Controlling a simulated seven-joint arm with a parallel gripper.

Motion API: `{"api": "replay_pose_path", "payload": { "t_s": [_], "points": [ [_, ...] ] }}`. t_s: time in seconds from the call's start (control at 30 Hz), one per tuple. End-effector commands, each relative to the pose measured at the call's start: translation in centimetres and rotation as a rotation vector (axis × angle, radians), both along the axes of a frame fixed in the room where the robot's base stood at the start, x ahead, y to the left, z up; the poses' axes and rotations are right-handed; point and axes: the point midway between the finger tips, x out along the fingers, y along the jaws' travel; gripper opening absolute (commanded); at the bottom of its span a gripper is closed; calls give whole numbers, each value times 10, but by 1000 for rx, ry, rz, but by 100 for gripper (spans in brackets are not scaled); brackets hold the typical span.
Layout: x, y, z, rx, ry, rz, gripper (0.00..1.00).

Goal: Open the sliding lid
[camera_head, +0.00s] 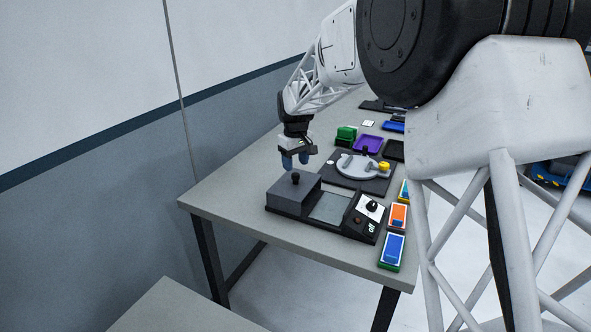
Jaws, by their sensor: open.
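A dark box-shaped device lies near the front of the table. Its grey sliding lid (291,192) covers the left end and has a small black knob (295,178) on top. Right of the lid is a flat grey panel (330,208), and at the right end a raised white-faced block with a black dial (371,207). The exact height above the knob is hard to tell.
Behind the device is a dark board with a grey disc (352,167) and a yellow knob (384,166). Green blocks (346,134) and a purple tray (367,144) stand farther back. The table's left front corner (205,205) is clear.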

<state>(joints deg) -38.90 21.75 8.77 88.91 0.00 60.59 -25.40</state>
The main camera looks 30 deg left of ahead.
Motion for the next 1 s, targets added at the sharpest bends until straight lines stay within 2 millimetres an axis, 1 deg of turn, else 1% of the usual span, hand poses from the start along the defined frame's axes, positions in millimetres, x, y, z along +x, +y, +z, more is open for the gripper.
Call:
{"api": "replay_pose_path", "payload": {
  "t_s": [0.03, 0.1, 0.3, 0.43, 1.0],
  "points": [
    [0, 0, 7, 1, -2, 0, 55],
    [0, 0, 16, 1, -2, 0, 55],
    [0, 0, 32, 0, -1, 0, 55],
    [0, 0, 36, 0, 0, 0, 55],
    [0, -2, 37, 0, -1, -3, 55]
  ]
}}
